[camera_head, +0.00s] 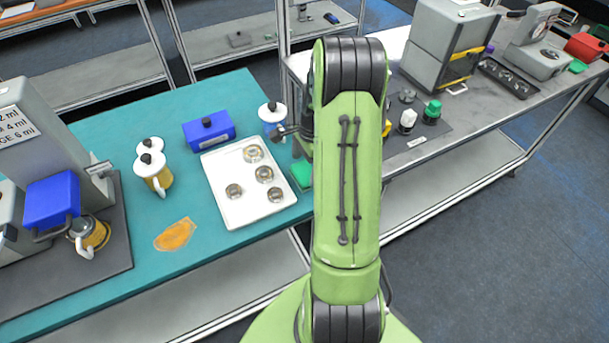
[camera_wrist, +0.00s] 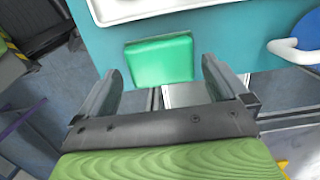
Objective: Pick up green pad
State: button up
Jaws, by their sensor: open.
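The green pad (camera_head: 302,173) lies on the teal table (camera_head: 120,250) near its right end, beside the white tray, partly hidden by my arm in the head view. In the wrist view the green pad (camera_wrist: 160,60) is a flat rounded square lying ahead of my gripper, roughly between the lines of its two fingers. My gripper (camera_wrist: 160,82) is open, with nothing between its fingers; I cannot tell its exact height above the pad. In the head view my gripper is mostly hidden behind my own arm.
The white tray (camera_head: 229,203) with several round metal parts adjoins the pad. A white-lidded jug (camera_head: 272,112) stands behind it, its handle (camera_wrist: 295,50) near the right finger. A blue box (camera_head: 209,131) sits behind the tray. A grey bench (camera_head: 460,115) with machines stands right.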

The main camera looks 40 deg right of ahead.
aim_at(305, 170)
notch_tip(305, 170, down, 3)
jog(key=shift+w+a+r, duration=0.1)
jog(key=c, duration=0.8)
notch_tip(305, 170, up, 10)
jog(key=shift+r+p, duration=0.1)
jog(key=shift+p, duration=0.55)
jog(key=o, duration=0.5)
jog(key=c, duration=0.4)
jog(key=shift+o, duration=0.2)
